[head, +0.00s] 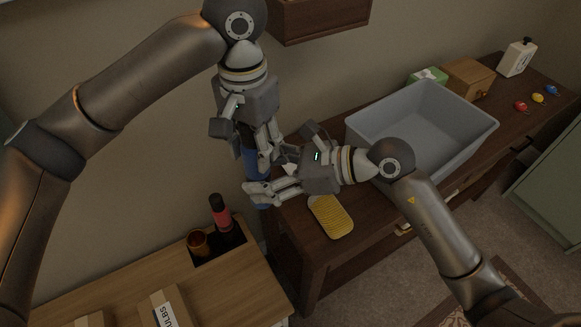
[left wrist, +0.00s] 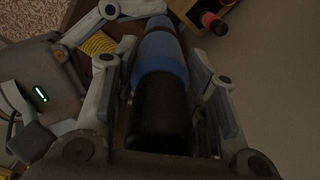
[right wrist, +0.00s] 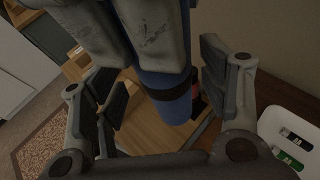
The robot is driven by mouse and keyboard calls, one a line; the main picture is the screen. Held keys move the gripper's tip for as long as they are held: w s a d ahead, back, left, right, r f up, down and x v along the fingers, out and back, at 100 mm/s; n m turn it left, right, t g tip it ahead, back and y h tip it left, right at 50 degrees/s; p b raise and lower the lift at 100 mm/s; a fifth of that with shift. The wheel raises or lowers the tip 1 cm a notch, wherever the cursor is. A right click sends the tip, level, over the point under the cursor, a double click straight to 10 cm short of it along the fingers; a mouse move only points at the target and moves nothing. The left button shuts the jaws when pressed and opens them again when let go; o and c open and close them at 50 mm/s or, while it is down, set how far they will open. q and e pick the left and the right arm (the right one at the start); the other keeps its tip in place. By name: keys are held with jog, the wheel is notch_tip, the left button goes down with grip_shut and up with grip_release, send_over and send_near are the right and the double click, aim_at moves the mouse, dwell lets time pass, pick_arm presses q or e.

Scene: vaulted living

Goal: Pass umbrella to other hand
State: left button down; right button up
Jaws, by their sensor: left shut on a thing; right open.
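A folded blue umbrella (head: 250,163) with a black handle hangs roughly upright beside the dark table; the grippers partly hide it in the head view. My left gripper (head: 265,150) is shut on it from above. In the left wrist view the umbrella (left wrist: 165,60) runs away between the fingers, black handle nearest. My right gripper (head: 257,188) is open, lower down, reaching in from the right. In the right wrist view the umbrella (right wrist: 166,90) stands between my open right fingers, just below the left gripper's fingers. Contact with the right pads cannot be told.
The dark table (head: 315,270) holds a yellow ridged sponge (head: 330,216), a grey bin (head: 440,125), a wooden box (head: 467,78) and a white bottle (head: 517,58). A lower wooden cabinet (head: 235,290) holds a dark bottle (head: 220,212), a brown cup (head: 198,242) and boxes.

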jog(key=shift+x, duration=1.3)
jog(key=shift+c, duration=0.2)
jog(key=c, duration=1.2)
pick_arm(q)
jog(key=c, duration=0.9)
grip_release()
pick_arm(e)
jog(key=shift+c, duration=0.3)
pick_arm(q)
jog(key=shift+o, duration=0.7)
jog(key=shift+s+d, duration=0.1)
pick_arm(e)
jog(key=shift+w, duration=0.1)
